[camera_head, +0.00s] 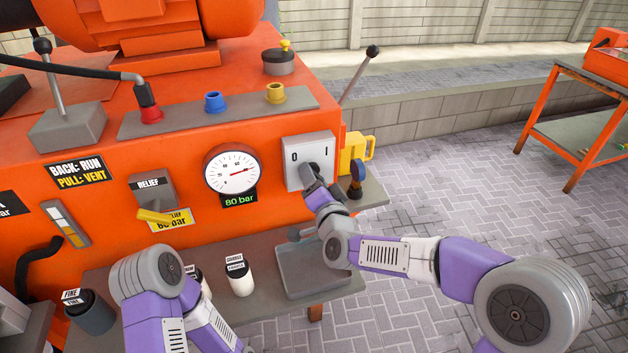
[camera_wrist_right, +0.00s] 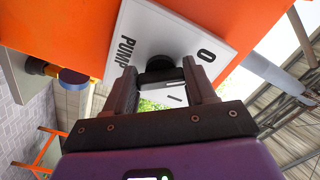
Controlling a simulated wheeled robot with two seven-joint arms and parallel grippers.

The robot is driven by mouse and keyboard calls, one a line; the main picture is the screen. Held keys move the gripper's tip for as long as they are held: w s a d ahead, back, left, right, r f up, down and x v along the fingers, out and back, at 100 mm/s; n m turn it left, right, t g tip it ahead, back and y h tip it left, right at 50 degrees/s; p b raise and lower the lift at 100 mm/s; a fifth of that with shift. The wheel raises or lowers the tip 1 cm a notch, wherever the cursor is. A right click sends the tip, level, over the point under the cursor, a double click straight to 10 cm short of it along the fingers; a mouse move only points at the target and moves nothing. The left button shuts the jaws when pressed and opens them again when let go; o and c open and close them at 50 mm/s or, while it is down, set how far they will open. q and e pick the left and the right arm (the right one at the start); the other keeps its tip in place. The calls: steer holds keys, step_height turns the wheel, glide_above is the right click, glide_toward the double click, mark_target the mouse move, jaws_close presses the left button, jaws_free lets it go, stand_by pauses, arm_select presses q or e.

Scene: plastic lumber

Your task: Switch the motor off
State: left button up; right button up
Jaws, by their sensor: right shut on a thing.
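The switch is a light grey plate (camera_head: 312,142) marked 0 and 1 on the right end of the orange machine's front. In the right wrist view the plate (camera_wrist_right: 150,22) also reads PUMP. Its round black knob (camera_wrist_right: 172,68) sits between the fingers of my right gripper (camera_head: 314,182). The gripper is shut on the knob, and the knob's pointing direction is largely hidden by the fingers. The orange motor (camera_head: 130,18) sits on top of the machine. My left arm shows at bottom left, but its gripper is not in view.
A gauge (camera_head: 231,169) above an 80 bar display is left of the switch. A yellow relief lever (camera_head: 156,216) is farther left. A grey tray (camera_head: 300,285) and white jar (camera_head: 239,279) sit below.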

steer(key=o, duration=1)
steer(key=shift+o, duration=0.2)
steer(key=v, duration=0.7)
steer(key=shift+s+p, duration=0.25)
steer(key=shift+p, duration=0.05)
steer(key=shift+d, duration=0.1)
